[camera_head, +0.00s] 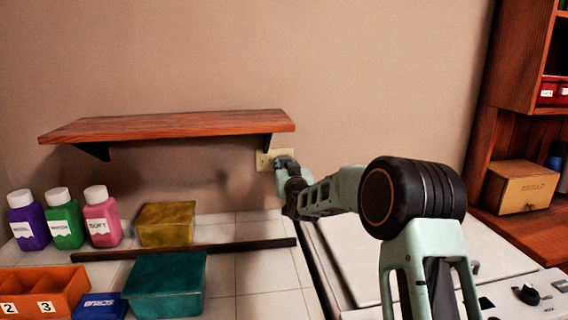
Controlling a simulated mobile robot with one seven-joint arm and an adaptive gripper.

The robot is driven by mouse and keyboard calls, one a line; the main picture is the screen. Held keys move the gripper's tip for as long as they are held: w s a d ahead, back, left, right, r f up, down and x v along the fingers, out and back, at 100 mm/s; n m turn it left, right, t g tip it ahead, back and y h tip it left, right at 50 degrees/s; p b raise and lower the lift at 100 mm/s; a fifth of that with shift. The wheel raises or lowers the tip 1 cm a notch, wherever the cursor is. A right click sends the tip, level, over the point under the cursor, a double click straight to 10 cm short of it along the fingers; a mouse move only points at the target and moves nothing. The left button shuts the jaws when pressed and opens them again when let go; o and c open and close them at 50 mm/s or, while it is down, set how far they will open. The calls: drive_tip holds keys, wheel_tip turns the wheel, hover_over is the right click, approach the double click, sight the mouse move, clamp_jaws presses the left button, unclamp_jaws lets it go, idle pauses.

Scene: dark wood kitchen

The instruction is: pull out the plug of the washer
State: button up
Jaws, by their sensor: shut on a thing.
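My gripper (281,163) is at the outlet's right side, small and partly hidden by my own wrist. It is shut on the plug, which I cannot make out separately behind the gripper. I cannot tell whether the plug sits fully in the outlet. No cord can be made out. The washer (350,248) is the white machine at the lower right, below my arm; its control panel with a dark knob (527,294) shows at the right.
A wooden shelf (170,126) juts from the wall left of the outlet. Bottles (62,218), a yellow box (166,223), a teal box (166,286) and an orange bin (42,290) stand on the tiled counter (268,268). A wooden cabinet (505,110) stands right.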

clamp_jaws()
drive_tip(key=shift+s+f, duration=0.1)
drive_tip(key=shift+s, duration=0.1)
drive_tip(key=shift+s+d+b, duration=0.2)
drive_tip(key=shift+s+b, duration=0.5)
drive_tip(key=shift+s, duration=0.2)
drive_tip(key=shift+s+d+b, duration=0.25)
drive_tip(key=shift+s+b, duration=0.5)
drive_tip(key=shift+s, duration=0.2)
drive_tip(key=shift+s+d+b, duration=0.2)
drive_tip(key=shift+s+b, duration=0.5)
drive_tip(key=shift+s, duration=0.2)
drive_tip(key=shift+s, duration=0.1)
